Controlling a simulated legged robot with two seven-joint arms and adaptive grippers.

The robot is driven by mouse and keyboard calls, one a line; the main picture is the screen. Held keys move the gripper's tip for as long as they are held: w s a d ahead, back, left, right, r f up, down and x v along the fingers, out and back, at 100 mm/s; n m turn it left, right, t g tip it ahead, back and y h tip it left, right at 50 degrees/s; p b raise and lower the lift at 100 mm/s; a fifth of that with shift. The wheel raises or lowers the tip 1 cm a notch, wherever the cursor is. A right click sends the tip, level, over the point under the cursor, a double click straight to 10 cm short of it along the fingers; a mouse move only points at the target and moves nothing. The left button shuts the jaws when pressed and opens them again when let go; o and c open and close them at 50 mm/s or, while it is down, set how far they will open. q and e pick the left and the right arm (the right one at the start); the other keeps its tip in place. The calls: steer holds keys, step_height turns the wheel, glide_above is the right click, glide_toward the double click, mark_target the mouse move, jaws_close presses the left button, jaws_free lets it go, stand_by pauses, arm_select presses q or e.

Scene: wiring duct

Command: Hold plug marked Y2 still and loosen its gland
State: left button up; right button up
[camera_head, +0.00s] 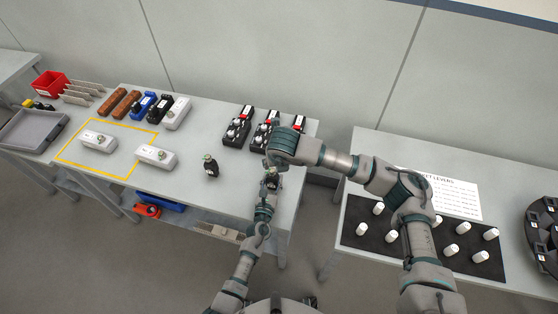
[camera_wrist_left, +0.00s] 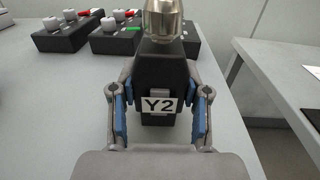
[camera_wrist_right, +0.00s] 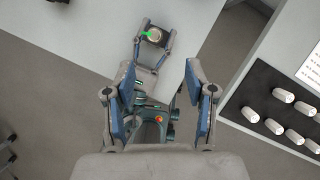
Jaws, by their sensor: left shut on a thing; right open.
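The black plug marked Y2 (camera_wrist_left: 158,104) stands upright between the blue-padded fingers of my left gripper (camera_wrist_left: 159,88), its label facing the left wrist camera. Its silver gland (camera_wrist_left: 163,20) is at the top. In the right wrist view the plug's gland (camera_wrist_right: 155,34) appears from above, beside a green mark. In the head view my left gripper (camera_head: 270,182) is shut on the plug near the table's right end. My right gripper (camera_wrist_right: 157,78) is open and empty above my left arm, with the gland beyond its fingertips. In the head view its fingers are hidden.
Another black plug (camera_head: 211,168) with a green mark stands on the table to the left. Black boxes with knobs (camera_head: 237,128) stand behind. White boxes (camera_head: 155,156) sit by a yellow outline. A second table with white cylinders (camera_head: 463,228) is right, across a gap.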

mark_target(274, 170)
steer(key=x, duration=1)
steer(key=shift+f, duration=0.35)
